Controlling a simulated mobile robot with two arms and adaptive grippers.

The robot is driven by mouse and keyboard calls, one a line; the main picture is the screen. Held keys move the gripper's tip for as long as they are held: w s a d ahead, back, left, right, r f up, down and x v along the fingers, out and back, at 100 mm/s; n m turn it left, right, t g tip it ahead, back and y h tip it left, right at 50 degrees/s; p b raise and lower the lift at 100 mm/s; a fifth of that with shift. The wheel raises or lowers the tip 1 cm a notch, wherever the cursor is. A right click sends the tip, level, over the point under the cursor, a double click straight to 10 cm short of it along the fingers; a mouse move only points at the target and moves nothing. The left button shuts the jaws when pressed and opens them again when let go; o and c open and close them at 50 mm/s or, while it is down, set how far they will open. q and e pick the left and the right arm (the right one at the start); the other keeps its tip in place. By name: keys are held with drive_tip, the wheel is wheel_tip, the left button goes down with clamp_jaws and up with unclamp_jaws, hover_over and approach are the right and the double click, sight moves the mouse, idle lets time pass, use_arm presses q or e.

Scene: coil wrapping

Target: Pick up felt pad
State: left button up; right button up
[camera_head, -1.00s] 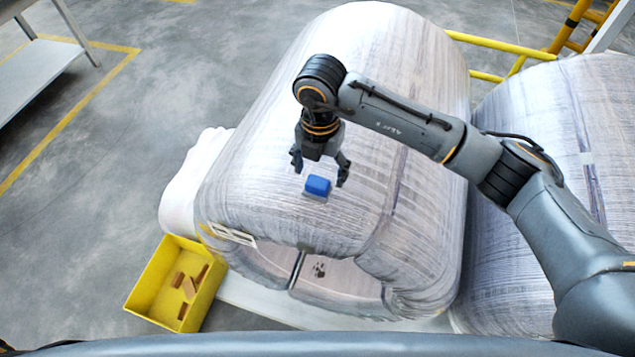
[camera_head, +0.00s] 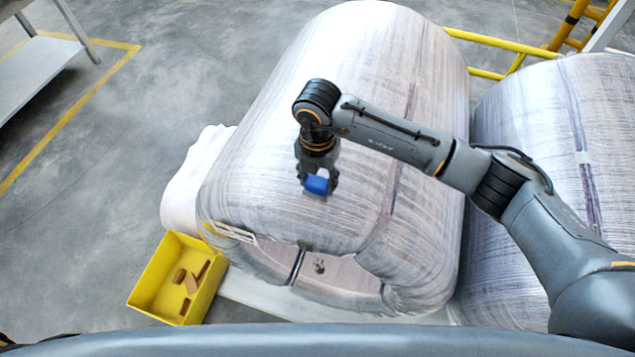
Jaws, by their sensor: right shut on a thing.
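A small blue block (camera_head: 317,184), which seems to be the felt pad, is on top of the near part of the large wrapped coil (camera_head: 370,75). My right gripper (camera_head: 319,178) is over it, with its fingers closed in around the blue block. The fingers partly hide the block. I cannot tell whether the block is lifted off the wrapping. My left gripper is not in view.
A yellow bin (camera_head: 150,290) with several brown pieces stands on the floor at the lower left. A second wrapped coil (camera_head: 540,120) is at the right. Yellow railing (camera_head: 500,45) is behind. Open floor lies at left.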

sight(316, 182)
drive_tip(key=shift+r+b, duration=0.45)
wheel_tip(316, 182, up, 2)
drive_tip(key=shift+s+a+r+b, duration=0.1)
drive_tip(key=shift+a+r+b, duration=0.05)
drive_tip(key=shift+b, duration=0.7)
drive_tip(key=s+a+r+b, duration=0.4)
drive_tip(key=s+a+r, duration=0.3)
drive_tip(key=s+r, duration=0.2)
drive_tip(key=s, duration=0.2)
drive_tip(key=shift+s+r, duration=0.35)
drive_tip(key=shift+r, duration=0.05)
